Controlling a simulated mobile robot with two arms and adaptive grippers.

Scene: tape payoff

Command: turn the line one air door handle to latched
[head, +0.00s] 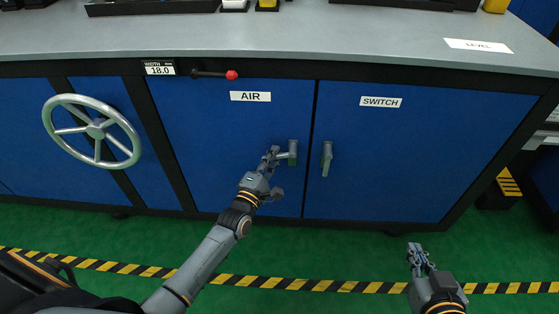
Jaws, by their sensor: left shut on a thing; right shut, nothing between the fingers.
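The blue air door (225,140) bears an AIR label (250,96) near its top. Its grey handle (291,153) sits at the right edge of the door, with the lever pointing left, about level. My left gripper (272,155) is shut on the lever and hides part of it. My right gripper (418,250) is shut and empty, low at the right, in front of the cabinet and apart from it.
The switch door (420,150) to the right has its own handle (327,158), hanging down. A handwheel (93,131) is at the left. A red-knobbed lever (230,75) sticks out below the worktop (330,35). Striped floor tape (300,284) crosses the green floor.

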